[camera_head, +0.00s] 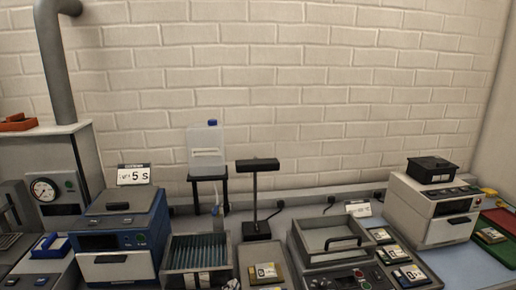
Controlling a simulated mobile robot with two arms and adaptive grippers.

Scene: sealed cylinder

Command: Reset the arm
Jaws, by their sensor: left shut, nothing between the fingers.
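Neither of my grippers can be made out in the head view, and no part of my arms shows clearly. The view looks over a crowded bench against a white brick wall. No sealed cylinder can be made out with certainty. A clear plastic container with a blue cap (206,145) stands upright on a small black stand at the middle left.
A blue machine (116,240) and an open slotted tray (197,258) stand at left. A black T-shaped stand (258,190) rises mid-bench. A grey framed box (335,238) and a white machine (430,208) stand right. A gauge unit (50,165) with a pipe is far left.

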